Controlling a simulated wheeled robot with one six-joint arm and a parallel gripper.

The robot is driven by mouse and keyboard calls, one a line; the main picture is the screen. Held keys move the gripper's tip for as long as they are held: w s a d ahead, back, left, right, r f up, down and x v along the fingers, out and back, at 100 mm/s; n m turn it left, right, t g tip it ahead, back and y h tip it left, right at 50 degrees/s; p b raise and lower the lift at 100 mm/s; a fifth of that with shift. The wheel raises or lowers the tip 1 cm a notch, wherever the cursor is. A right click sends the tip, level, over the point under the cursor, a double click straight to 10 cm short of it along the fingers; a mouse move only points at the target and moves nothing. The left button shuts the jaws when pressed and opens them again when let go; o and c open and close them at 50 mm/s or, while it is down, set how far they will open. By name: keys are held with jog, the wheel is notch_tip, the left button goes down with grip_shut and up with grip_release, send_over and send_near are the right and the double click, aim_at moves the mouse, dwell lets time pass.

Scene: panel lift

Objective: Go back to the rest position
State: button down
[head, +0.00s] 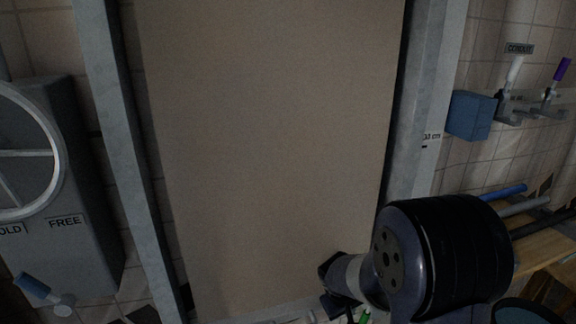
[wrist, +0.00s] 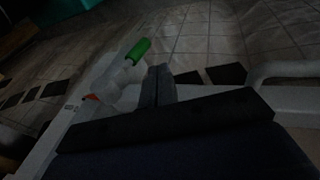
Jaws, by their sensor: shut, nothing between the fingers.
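My gripper (wrist: 158,84) shows in the wrist view with its fingers together and nothing between them. In the head view my arm reaches in at the lower right, in front of the panel's lower right corner, and hides the fingers. The large tan panel (head: 270,150) stands upright between two grey posts, the left post (head: 118,130) and the right post (head: 425,100). A green-tipped object (wrist: 138,50) lies just beyond my fingers in the wrist view, on a pale frame or ledge.
A grey box with a wheel (head: 28,155) and the labels FREE and a partly cut-off OLD stands at the left. A blue box (head: 470,115) and holders with a white and a purple-capped item (head: 562,69) are on the right wall. Pipes (head: 503,192) lie on a wooden bench (head: 545,253) at right.

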jog(key=shift+w+d+r+g+y+p, duration=0.1)
jog(key=shift+d+r+g+y+p, duration=0.2)
jog(key=shift+r+y+p, duration=0.75)
jog(key=shift+w+d+r+g+y+p, duration=0.15)
jog(key=shift+g+y+p, duration=0.3)
jog(key=shift+p, duration=1.15)
jog(key=shift+s, duration=0.1)
